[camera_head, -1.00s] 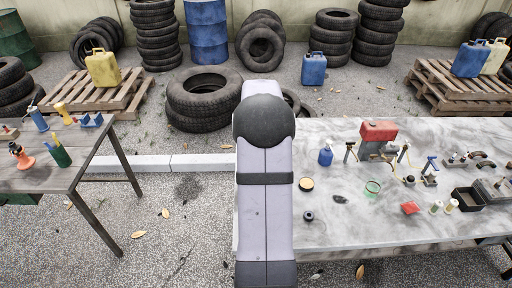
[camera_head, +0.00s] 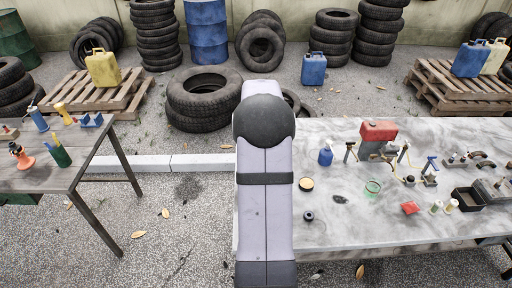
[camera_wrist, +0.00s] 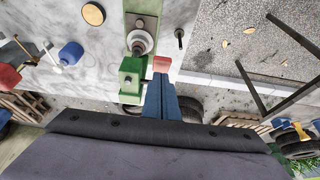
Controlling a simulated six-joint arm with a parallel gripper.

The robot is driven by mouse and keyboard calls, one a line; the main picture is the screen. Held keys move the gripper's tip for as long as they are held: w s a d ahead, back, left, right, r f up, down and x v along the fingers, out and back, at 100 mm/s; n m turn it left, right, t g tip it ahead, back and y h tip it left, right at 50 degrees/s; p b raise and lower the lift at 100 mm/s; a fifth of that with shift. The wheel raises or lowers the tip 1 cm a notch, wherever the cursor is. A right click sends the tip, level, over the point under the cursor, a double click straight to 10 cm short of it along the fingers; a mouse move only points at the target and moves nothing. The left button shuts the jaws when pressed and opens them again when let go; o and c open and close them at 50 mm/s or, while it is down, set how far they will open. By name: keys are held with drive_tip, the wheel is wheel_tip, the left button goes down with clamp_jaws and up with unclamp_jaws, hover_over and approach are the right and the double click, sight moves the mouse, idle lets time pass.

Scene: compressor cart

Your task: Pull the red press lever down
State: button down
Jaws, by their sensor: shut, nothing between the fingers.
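In the wrist view a green press (camera_wrist: 132,68) stands on the pale bench, with a round grey metal part (camera_wrist: 140,42) on it. A small red block (camera_wrist: 161,64), which looks like the lever's grip, shows just beyond the tips of my gripper (camera_wrist: 160,80). The gripper's blue fingers are together and empty. They lie beside the green block and appear close to the red piece; I cannot tell whether they touch it. In the head view my arm hides the press, the lever and my gripper.
On the bench (camera_head: 350,222) are a blue jug (camera_head: 325,156), a red box (camera_head: 379,131), a yellow-topped disc (camera_head: 306,184) and several small tools. A wooden table (camera_head: 50,178) stands left across a gap. Tyres (camera_head: 203,98) lie behind my arm.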

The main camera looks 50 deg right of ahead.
wheel_tip(320, 180, down, 12)
drive_tip(key=b, duration=0.7)
drive_tip(key=shift+r+b, duration=0.15)
drive_tip(key=shift+b, duration=0.2)
idle(0.5)
drive_tip(key=shift+s+a, duration=0.1)
drive_tip(key=shift+r+p, duration=4.3)
drive_tip(key=shift+r, duration=1.6)
drive_tip(key=shift+r+p, duration=1.9)
drive_tip(key=shift+r, duration=0.6)
